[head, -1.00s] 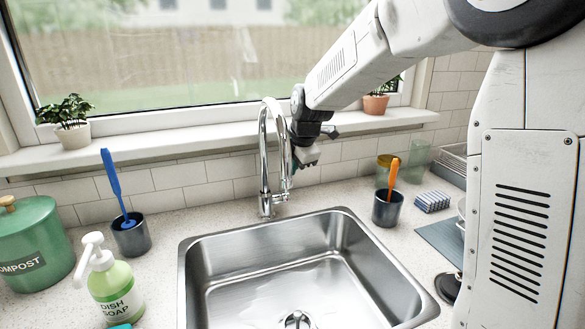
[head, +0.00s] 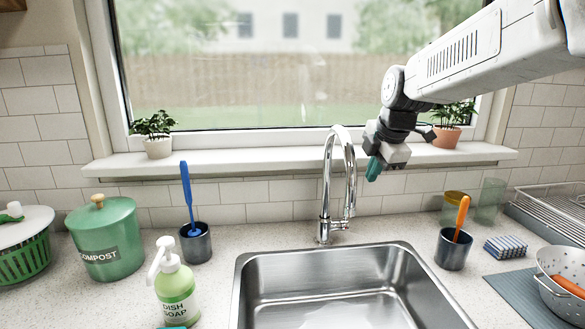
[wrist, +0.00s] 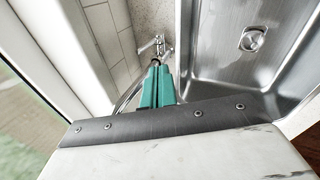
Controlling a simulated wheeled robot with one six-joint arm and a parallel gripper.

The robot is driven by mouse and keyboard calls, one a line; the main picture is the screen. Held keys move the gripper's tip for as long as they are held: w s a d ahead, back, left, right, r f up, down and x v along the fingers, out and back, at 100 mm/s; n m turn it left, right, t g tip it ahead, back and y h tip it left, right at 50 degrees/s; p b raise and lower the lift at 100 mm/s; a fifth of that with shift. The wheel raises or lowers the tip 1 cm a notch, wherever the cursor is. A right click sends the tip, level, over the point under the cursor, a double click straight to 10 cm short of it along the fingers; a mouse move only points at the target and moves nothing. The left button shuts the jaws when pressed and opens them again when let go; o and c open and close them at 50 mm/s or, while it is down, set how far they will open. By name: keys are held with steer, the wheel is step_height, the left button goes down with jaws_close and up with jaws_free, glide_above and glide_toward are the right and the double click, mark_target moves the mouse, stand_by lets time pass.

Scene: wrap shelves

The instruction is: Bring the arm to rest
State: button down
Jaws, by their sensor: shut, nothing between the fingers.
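My gripper (head: 374,168) shows in the head view just right of the faucet's curved neck, in front of the window sill. Its teal fingers (wrist: 157,88) are together in the wrist view, with nothing between them. The chrome faucet (head: 339,185) stands behind the sink and also shows past the fingertips in the wrist view (wrist: 153,46). I cannot tell whether the fingers touch it. My arm reaches in from the upper right, above the counter.
The steel sink (head: 340,258) is empty. The dark cup with an orange-handled tool (head: 452,252) stands right of it. A potted plant (head: 447,135) on the sill is close behind my wrist. Soap bottle (head: 176,290), compost bin (head: 105,240) and blue brush (head: 188,200) stand left.

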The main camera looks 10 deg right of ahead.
steer(key=s+f+m+g, duration=0.1)
steer(key=s+f+m, duration=0.2)
steer(key=s+m, duration=0.7)
steer(key=s+d+f+m+g+h, duration=0.1)
steer(key=s+m, duration=0.9)
steer(key=s, duration=1.4)
step_height(320, 180, down, 3)
steer(key=shift+s+d+r+g, duration=0.15)
steer(key=shift+s+d+g, duration=0.15)
steer(key=shift+g, duration=0.4)
